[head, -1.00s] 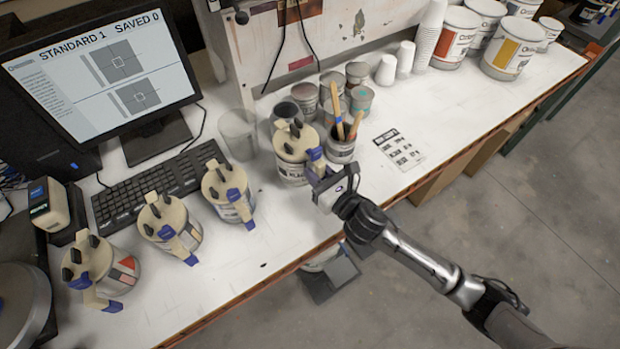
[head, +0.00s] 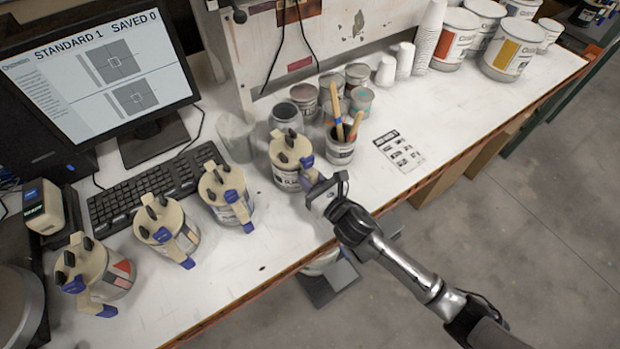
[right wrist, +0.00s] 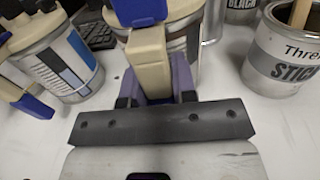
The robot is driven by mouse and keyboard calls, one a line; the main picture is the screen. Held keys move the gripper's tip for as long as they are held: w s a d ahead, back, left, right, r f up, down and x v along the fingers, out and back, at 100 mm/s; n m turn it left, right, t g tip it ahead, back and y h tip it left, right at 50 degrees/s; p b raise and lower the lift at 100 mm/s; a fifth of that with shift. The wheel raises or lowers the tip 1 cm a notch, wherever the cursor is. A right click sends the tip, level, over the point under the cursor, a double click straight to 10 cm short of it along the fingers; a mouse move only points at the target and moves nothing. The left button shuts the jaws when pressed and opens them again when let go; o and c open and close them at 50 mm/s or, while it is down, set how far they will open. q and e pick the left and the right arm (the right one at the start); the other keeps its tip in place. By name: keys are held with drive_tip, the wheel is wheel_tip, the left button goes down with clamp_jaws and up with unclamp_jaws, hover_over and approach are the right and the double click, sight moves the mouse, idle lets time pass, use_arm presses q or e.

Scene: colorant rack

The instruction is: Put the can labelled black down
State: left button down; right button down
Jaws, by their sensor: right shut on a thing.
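The can labelled black (head: 287,178) is a grey can with a cream lid that carries dark knobs and a blue-tipped handle. It is upright, at the right end of a row of similar cans on the white bench. My right gripper (head: 313,181) is shut on it at its right side, on the handle. In the right wrist view the purple fingers (right wrist: 158,82) close around the cream handle (right wrist: 150,60), and the can's body is mostly hidden behind it. I cannot tell whether the can's base touches the bench. My left gripper is not in view.
Three similar cans (head: 228,200) stand to the left, before the keyboard (head: 155,185). A stick can (head: 340,150) with wooden sticks stands close to the right. A clear cup (head: 236,138) and several small tins (head: 304,97) stand behind. The bench front (head: 270,240) is clear.

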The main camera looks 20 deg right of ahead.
drive_tip(key=c, duration=1.4)
unclamp_jaws()
drive_tip(key=shift+f, duration=0.15)
drive_tip(key=o, duration=0.5)
drive_tip(key=shift+s, duration=0.1)
drive_tip(key=v, duration=1.1)
drive_tip(key=shift+s+d, duration=0.1)
drive_tip(key=shift+s, duration=0.3)
